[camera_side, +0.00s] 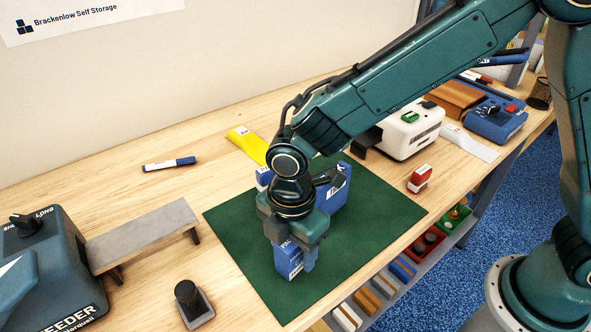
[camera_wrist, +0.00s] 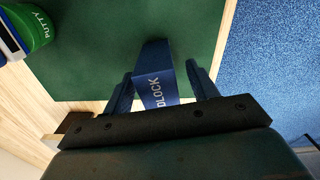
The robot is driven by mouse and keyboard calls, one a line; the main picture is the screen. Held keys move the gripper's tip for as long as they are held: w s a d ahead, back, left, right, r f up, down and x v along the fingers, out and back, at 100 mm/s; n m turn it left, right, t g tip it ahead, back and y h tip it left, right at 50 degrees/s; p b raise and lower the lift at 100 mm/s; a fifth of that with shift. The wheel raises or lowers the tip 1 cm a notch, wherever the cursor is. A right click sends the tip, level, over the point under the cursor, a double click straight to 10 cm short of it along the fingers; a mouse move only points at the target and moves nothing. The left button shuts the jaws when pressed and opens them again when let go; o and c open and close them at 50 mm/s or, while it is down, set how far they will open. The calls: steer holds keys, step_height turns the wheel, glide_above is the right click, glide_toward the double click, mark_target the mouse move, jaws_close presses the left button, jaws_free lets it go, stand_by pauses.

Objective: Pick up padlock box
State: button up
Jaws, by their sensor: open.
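The padlock box (camera_side: 287,264) is a small blue carton standing near the front of a green mat (camera_side: 378,217). In the wrist view the padlock box (camera_wrist: 154,66) shows white lettering ending in "DLOCK". My gripper (camera_side: 291,253) points down over the box, with its fingers around it. In the wrist view my gripper (camera_wrist: 159,69) has one finger on each side of the box, with a visible gap at the right finger. The gripper is open. The upper part of the box is hidden by the gripper in the side view.
Another blue box (camera_side: 338,188) stands behind my gripper, partly hidden. A green container marked "PUTTY" (camera_wrist: 36,24) shows in the wrist view. A grey bench-like stand (camera_side: 143,233), a black-handled stamp (camera_side: 189,298) and a red stamp (camera_side: 420,178) lie around the mat. The mat's right side is clear.

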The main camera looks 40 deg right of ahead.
steer(key=c, duration=1.2)
steer(key=shift+r, duration=0.15)
step_height(320, 180, up, 20)
stand_by(0.5)
